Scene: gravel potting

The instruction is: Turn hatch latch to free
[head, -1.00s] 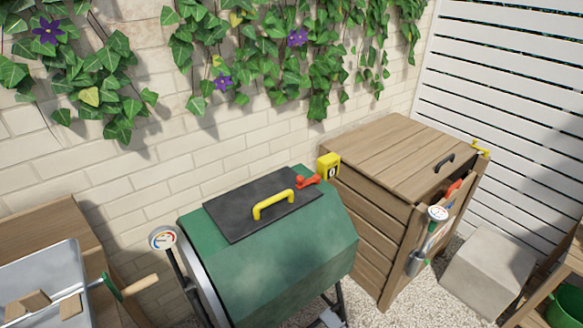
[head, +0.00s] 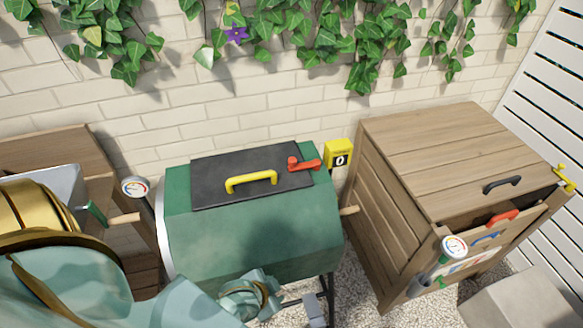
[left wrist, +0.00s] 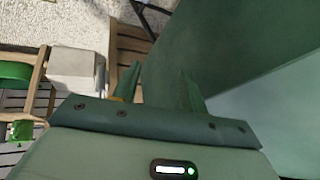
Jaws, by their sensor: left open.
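The composter drum (head: 250,235) is green and lies in front of the brick wall. Its dark hatch (head: 215,190) is closed flat on top, with a yellow handle (head: 251,180). The red hatch latch (head: 304,164) sits at the hatch's back right corner, its lever pointing right across the hatch edge. My left gripper (left wrist: 158,88) is open and empty in the left wrist view, beside a large green surface that looks like the drum. In the head view my left arm reaches in low in front of the drum, well below the latch; its fingers cannot be made out there. My right gripper is not seen.
A yellow counter (head: 339,155) reading 0 stands just right of the latch. A wooden bin (head: 435,160) with a partly open front stands to the right, with a dial gauge (head: 454,247) before it. Another dial (head: 135,188) stands left of the drum. Above the hatch is clear.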

